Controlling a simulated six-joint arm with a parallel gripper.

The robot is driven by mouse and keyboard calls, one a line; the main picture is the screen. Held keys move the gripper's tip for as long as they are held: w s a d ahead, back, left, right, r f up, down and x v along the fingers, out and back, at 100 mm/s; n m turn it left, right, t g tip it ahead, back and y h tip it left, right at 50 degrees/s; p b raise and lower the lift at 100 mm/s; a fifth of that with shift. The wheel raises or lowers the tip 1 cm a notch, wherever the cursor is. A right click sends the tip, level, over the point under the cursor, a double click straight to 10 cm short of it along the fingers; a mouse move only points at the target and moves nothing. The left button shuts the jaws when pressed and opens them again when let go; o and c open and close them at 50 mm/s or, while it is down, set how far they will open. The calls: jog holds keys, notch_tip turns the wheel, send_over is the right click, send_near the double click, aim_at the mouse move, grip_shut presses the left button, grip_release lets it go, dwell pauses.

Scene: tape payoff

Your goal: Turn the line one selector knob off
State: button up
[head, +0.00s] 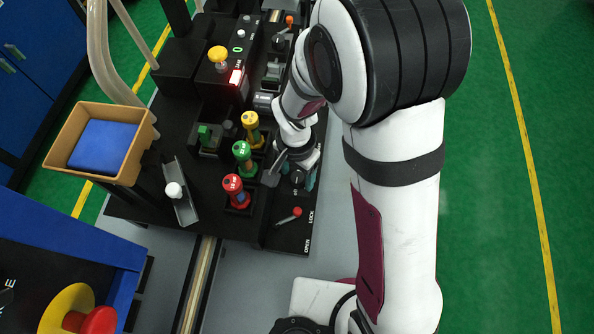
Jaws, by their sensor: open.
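A small dark round knob (298,178) with a pale mark sits on the right side of the black panel, under my gripper. It appears to be the selector knob, but I cannot read a line label and cannot tell which way it is set. My gripper (291,178) is open. One grey finger is left of the knob and a teal-edged part is to its right. I cannot tell whether either finger touches it. My wrist hides the panel just behind the knob.
A red-tipped lever (290,215) lies in front, near OPEN and LOCK lettering. A yellow mushroom button (218,54) and orange bin (82,122) are farther left. Green floor on the right is clear.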

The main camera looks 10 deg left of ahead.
aim_at(296, 177)
notch_tip(296, 177, up, 16)
dwell(0.4)
jog(key=shift+f, duration=0.1)
jog(key=s+d+r+y, duration=0.1)
jog(key=s+d+y, duration=0.1)
jog(key=s+d, duration=0.9)
jog(key=s, duration=0.3)
jog(key=shift+s+d+r, duration=0.35)
jog(key=shift+r, duration=0.05)
